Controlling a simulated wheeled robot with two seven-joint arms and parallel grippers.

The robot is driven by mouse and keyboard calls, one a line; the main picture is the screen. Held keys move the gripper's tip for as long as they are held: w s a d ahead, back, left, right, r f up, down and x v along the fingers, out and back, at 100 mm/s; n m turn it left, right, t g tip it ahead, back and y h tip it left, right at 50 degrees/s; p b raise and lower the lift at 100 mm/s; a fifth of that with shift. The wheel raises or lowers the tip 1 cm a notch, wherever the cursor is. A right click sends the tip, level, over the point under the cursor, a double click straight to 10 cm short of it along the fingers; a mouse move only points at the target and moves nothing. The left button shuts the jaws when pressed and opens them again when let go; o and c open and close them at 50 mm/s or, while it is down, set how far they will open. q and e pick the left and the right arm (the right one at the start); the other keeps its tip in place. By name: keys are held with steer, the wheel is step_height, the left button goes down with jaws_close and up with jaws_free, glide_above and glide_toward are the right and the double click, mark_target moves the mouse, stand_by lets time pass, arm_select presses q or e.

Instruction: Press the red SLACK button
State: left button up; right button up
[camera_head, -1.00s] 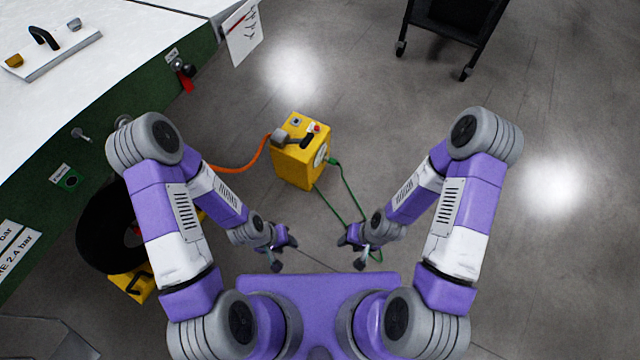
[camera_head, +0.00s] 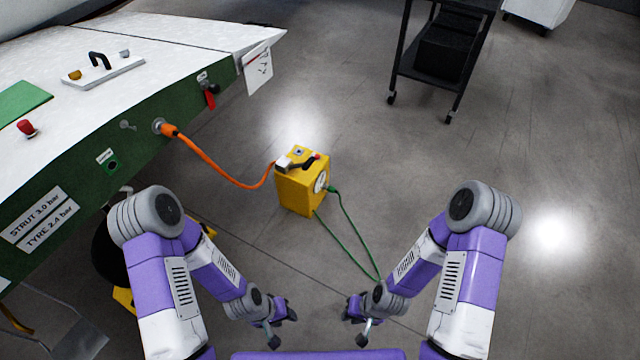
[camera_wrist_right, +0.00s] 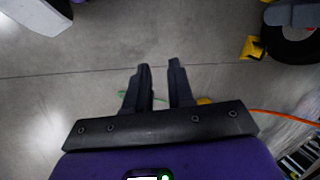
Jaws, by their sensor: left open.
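A small red button (camera_head: 317,156) is on top of a yellow box (camera_head: 296,195) standing on the floor, ahead of my grippers. Its lettering is too small to read, so I cannot tell whether it says SLACK. My left gripper (camera_head: 286,317) is open and empty in the air, left of centre and nearer to me than the box. My right gripper (camera_head: 353,312) is near the centre right, also apart from the box. In the right wrist view its two dark fingers (camera_wrist_right: 159,66) stand apart with only floor between them.
An orange hose (camera_head: 215,172) runs from the box to a green-sided white structure (camera_head: 130,135) at left. A green cable (camera_head: 352,243) trails from the box. A red knob (camera_head: 27,128) sits on the white top. A black cart (camera_head: 398,75) stands behind; floor at right is clear.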

jaws_close()
steer(key=shift+s, duration=0.1)
stand_by(1.3)
